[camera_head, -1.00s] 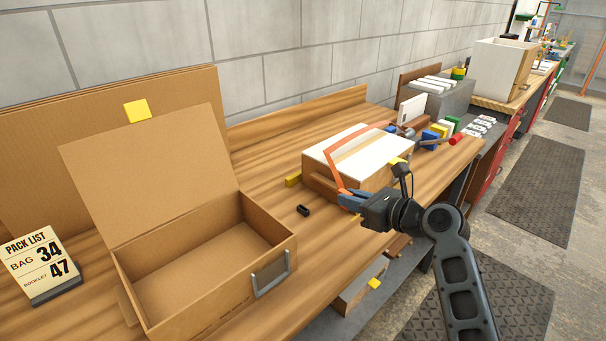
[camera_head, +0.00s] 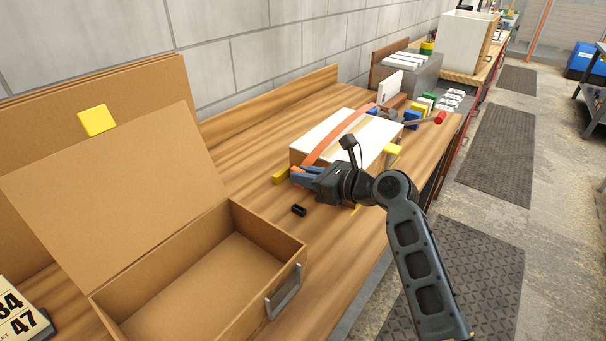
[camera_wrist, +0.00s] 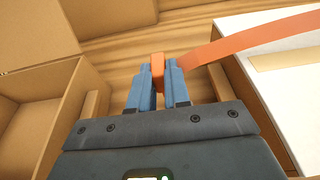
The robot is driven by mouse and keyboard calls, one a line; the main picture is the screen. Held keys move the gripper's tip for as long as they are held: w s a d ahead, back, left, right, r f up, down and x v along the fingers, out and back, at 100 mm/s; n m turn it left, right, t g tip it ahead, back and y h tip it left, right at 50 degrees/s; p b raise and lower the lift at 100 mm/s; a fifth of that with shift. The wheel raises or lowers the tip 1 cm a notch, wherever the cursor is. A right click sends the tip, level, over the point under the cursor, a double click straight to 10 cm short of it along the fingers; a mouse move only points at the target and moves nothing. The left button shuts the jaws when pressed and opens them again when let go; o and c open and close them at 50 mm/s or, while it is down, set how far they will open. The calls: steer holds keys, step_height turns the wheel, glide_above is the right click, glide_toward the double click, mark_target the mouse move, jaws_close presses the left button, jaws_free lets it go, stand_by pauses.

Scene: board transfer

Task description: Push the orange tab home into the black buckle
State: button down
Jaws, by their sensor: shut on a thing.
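My gripper (camera_head: 296,175) is shut on the orange tab at the end of an orange strap. In the wrist view the orange tab (camera_wrist: 157,68) stands between the blue fingertips (camera_wrist: 159,80). The orange strap (camera_head: 338,135) runs from it back over the white-topped box. The black buckle (camera_head: 299,210) lies on the wooden bench, just below my gripper in the head view and apart from the tab. I cannot make out the buckle in the wrist view.
The white-topped box (camera_head: 325,130) stands right beside my gripper. An open cardboard box (camera_head: 255,222) with a metal handle is at the left. Blue and green blocks and a red-ended tool (camera_head: 440,118) are farther back.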

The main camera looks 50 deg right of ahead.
steer(key=shift+f+b, duration=1.3)
steer(key=shift+f, duration=1.6)
steer(key=shift+p, duration=1.35)
steer(key=shift+f+b, duration=0.5)
steer(key=shift+f, duration=0.95)
steer(key=c, duration=1)
jaws_free()
steer(key=shift+b+v, duration=0.4)
steer(key=shift+v, duration=3.55)
